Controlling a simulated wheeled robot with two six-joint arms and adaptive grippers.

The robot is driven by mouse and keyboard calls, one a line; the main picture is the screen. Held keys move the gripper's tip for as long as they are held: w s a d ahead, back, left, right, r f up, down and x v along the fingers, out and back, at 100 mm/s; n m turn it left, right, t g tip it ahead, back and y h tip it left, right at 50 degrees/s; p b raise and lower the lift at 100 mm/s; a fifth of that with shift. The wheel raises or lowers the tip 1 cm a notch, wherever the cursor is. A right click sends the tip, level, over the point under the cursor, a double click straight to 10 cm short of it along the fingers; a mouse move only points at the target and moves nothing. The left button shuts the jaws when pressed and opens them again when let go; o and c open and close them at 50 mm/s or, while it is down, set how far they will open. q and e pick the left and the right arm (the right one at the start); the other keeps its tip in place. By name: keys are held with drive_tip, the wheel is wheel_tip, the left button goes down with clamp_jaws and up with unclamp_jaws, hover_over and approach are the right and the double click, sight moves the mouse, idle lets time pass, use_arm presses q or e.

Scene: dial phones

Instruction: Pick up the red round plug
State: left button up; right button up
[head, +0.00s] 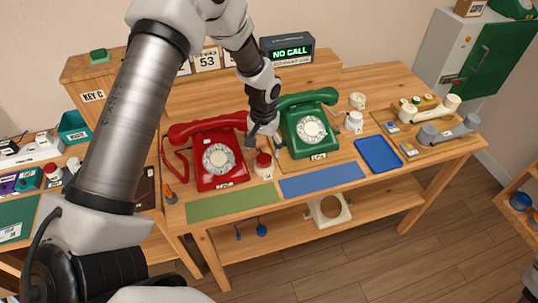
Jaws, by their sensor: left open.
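A round red-topped piece with a white lower part (263,164), which looks like the red round plug, stands on the table between the red phone (217,158) and the green phone (308,124). My left gripper (264,139) is open and points down just above and behind it, apart from it as far as I can tell. The gripper is small in the picture and its fingertips are hard to make out. My right gripper is not in view.
The phones stand close on both sides of the gripper. A green mat (230,203) and a blue mat (322,180) lie in front, both bare. A "NO CALL" display (288,52) stands behind.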

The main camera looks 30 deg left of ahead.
sight(264, 158)
use_arm(q)
drive_tip(key=f, duration=0.3)
drive_tip(key=f+p, duration=0.1)
drive_tip(key=f, duration=0.1)
drive_tip(key=shift+w+a+f, duration=0.3)
drive_tip(key=shift+f, duration=0.05)
drive_tip(key=shift+s+d+r, duration=0.1)
drive_tip(key=shift+d+r, duration=0.05)
drive_tip(key=shift+s+r, duration=0.1)
drive_tip(key=shift+s, duration=0.05)
drive_tip(key=c, duration=1.1)
